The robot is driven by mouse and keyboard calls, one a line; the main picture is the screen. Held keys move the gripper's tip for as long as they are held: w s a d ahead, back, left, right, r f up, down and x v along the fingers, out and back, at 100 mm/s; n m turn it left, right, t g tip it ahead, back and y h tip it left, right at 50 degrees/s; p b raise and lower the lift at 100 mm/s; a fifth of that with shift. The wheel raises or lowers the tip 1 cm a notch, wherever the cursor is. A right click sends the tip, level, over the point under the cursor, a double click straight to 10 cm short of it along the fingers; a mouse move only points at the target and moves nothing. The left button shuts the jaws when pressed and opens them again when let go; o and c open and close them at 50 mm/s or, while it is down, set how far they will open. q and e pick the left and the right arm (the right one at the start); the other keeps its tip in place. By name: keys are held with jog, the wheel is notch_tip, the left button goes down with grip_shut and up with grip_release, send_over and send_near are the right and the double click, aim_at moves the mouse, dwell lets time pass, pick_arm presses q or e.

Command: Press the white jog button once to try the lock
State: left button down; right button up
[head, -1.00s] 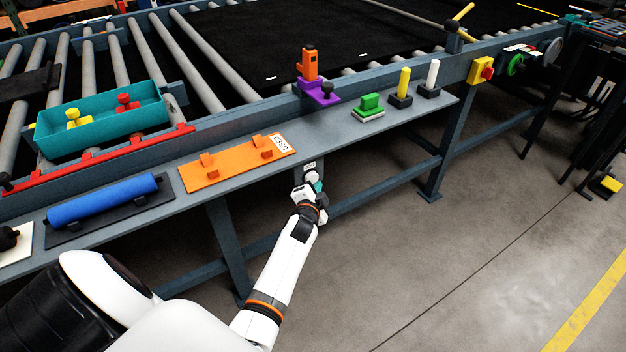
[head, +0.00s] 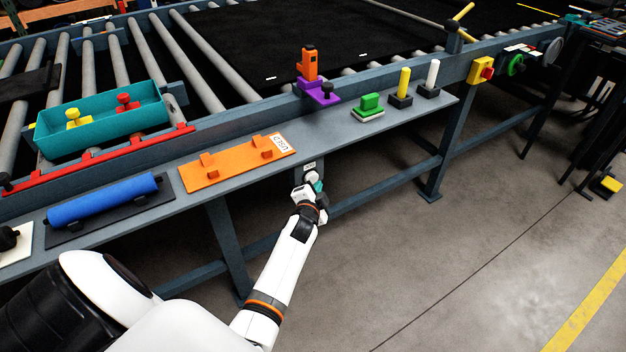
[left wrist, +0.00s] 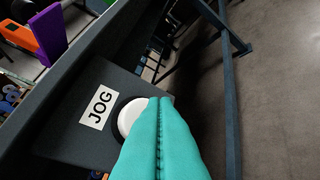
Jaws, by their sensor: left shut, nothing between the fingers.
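The white jog button (left wrist: 131,115) is a round white disc on a dark plate beside a label reading JOG (left wrist: 98,107) in the left wrist view. In the head view the button (head: 312,177) shows below the shelf's front edge, just above my left gripper (head: 318,188). My left gripper's teal fingers (left wrist: 158,125) are shut with nothing between them. Their tips overlap the button's right part in the left wrist view and hide it; whether they touch or press it I cannot tell. My right gripper is not in view.
Above the button runs a grey shelf (head: 335,133) with an orange plate (head: 236,163), a blue roller (head: 103,200) and a green block (head: 370,103). A yellow box with a red knob (head: 481,70) is at the right. Open floor lies in front of the frame's legs.

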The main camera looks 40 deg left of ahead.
pick_arm(q)
jog(key=shift+w+a, duration=0.1)
jog(key=shift+a, duration=0.1)
jog(key=shift+a, duration=0.25)
jog(key=shift+w+a+r, duration=0.1)
jog(key=shift+w+a, duration=0.15)
jog(key=shift+a, duration=0.2)
dwell(0.9)
jog(key=shift+d, duration=0.1)
jog(key=shift+s+d, duration=0.35)
jog(key=shift+d, duration=0.4)
jog(key=d, duration=0.1)
jog(key=s+d, duration=0.1)
jog(key=d, duration=0.1)
jog(key=s+d, duration=0.1)
jog(key=shift+d, duration=0.3)
dwell(0.7)
